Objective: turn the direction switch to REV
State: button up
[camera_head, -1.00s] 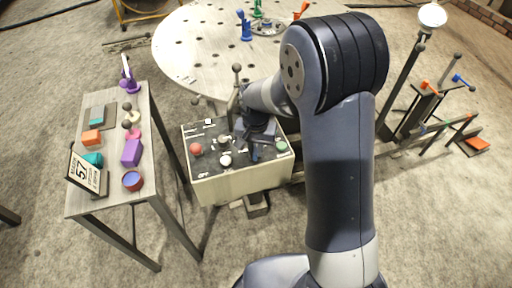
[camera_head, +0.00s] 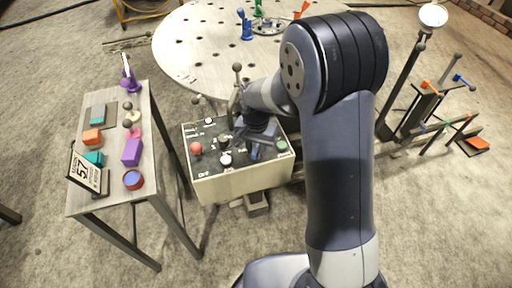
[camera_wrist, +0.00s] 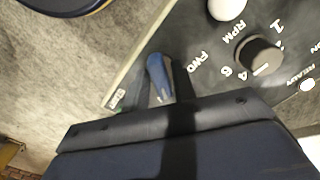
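The control box (camera_head: 240,180) stands in front of the round table, with a dark panel on top. The direction switch (camera_wrist: 160,76) has a blue lever beside the FWD mark in the wrist view. The lever also shows in the head view (camera_head: 254,152), left of a green button. I see no REV mark. My gripper (camera_wrist: 164,82) is down at the panel, with a dark finger on either side of the blue lever. I cannot tell whether the fingers press on it. My gripper's palm hides the panel behind the lever.
A dark RPM knob (camera_wrist: 258,54) and a white knob (camera_wrist: 227,8) sit close by. The panel also has a red button (camera_head: 196,148) and upright levers (camera_head: 237,90). A side table (camera_head: 113,185) with loose objects stands left. The round table (camera_head: 190,45) is behind.

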aim_at(256, 149)
jog(key=shift+o, duration=0.9)
notch_tip(256, 149, up, 11)
jog(key=p, duration=0.1)
jog(key=shift+f, duration=0.25)
notch_tip(256, 149, down, 11)
jog(key=shift+r+b, duration=0.1)
jog(key=shift+b, duration=0.4)
jog(key=shift+r, duration=0.1)
jog(key=shift+r, duration=0.15)
